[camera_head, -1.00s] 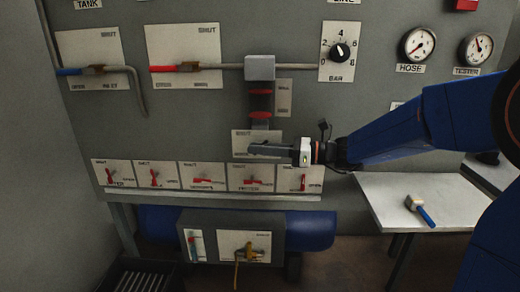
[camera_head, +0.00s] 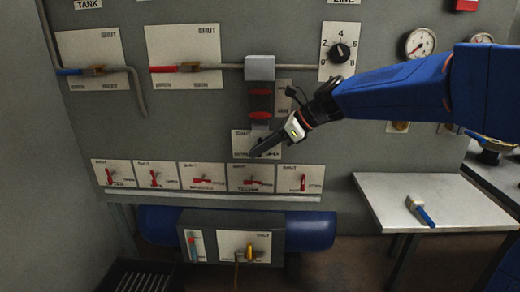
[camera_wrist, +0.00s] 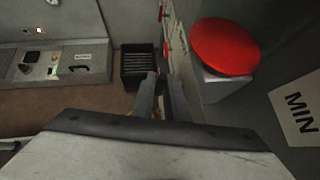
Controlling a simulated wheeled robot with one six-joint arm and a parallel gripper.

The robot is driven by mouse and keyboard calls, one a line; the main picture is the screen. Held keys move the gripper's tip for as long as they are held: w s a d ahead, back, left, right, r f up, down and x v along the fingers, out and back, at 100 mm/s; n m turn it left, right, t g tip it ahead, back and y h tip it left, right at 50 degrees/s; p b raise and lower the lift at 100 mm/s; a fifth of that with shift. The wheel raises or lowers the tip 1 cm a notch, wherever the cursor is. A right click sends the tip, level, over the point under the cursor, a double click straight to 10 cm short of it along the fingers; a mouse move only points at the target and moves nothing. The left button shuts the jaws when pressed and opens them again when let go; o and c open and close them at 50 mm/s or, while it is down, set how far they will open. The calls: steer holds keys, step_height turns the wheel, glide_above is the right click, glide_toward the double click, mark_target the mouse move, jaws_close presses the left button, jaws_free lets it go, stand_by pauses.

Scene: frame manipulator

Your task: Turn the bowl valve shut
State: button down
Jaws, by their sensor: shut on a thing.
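The bowl unit hangs on the grey panel: a grey head block (camera_head: 260,68) above a dark bowl with red bands (camera_head: 260,105). A pale label plate (camera_head: 240,144) with small print sits just below it. My gripper (camera_head: 258,152) lies across this plate, tilted down to the left, its fingers close together. The valve's handle is hidden by the fingers, so its angle cannot be read directly. In the wrist view my gripper (camera_wrist: 160,80) shows two nearly closed fingers with a yellowish bit between them. A large red disc (camera_wrist: 225,47) is close on the right.
A row of red levers on plates (camera_head: 205,176) runs just below my gripper. A horizontal pipe (camera_head: 220,67) crosses above. A white table (camera_head: 440,200) with a blue-handled brush (camera_head: 420,211) stands at right. A lower box (camera_head: 225,240) carries a yellow handle (camera_head: 249,252).

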steer(key=shift+h, duration=0.6)
steer(key=c, duration=2)
jaws_free()
steer(key=shift+d+r, duration=0.1)
steer(key=v, duration=1.7)
steer(key=shift+r, duration=0.1)
steer(key=shift+d, duration=0.1)
steer(key=s+d+f+n+t+h, duration=0.1)
steer(key=s+d+f+n+h, duration=0.2)
steer(key=s+d+f+n, duration=0.3)
steer(key=s+d+f+n+h, duration=0.3)
steer(key=s+d+f+n, duration=0.3)
steer(key=s+f, duration=0.6)
steer(key=s+d+f+n+t+h, duration=0.1)
steer(key=s+d+f+n+h, duration=0.1)
steer(key=s+d+f+n, duration=0.4)
steer(key=shift+s+f+n+t+h, duration=0.3)
steer(key=shift+s+f+n+h, duration=0.1)
steer(key=shift+s+f+n, duration=1.15)
